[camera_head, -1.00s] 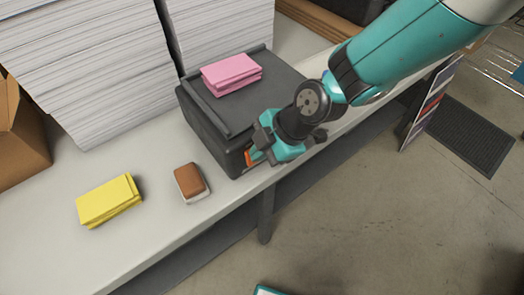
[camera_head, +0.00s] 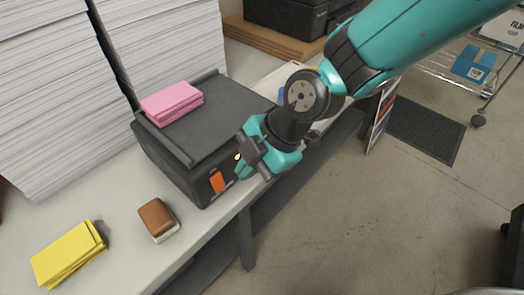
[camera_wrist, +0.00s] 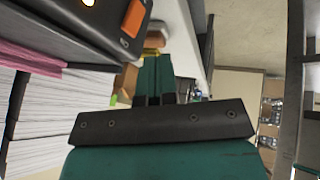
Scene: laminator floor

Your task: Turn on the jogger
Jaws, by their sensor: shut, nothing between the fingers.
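The jogger (camera_head: 205,130) is a dark grey box on the bench with a pink paper stack on its lid. Its orange switch (camera_head: 217,181) is on the front face and also shows in the wrist view (camera_wrist: 133,18). A small pale light (camera_head: 237,156) glows on that face, right of and above the switch; it also shows in the wrist view (camera_wrist: 88,2). My teal gripper (camera_head: 241,168) is shut and empty, in front of the face, just right of the switch. In the wrist view its fingers (camera_wrist: 154,60) are together, apart from the switch.
A pink paper stack (camera_head: 172,103) lies on the jogger. A brown-topped block (camera_head: 158,219) and a yellow stack (camera_head: 68,254) lie on the bench at left. Tall white paper stacks (camera_head: 165,45) stand behind. The floor (camera_head: 340,225) in front is clear.

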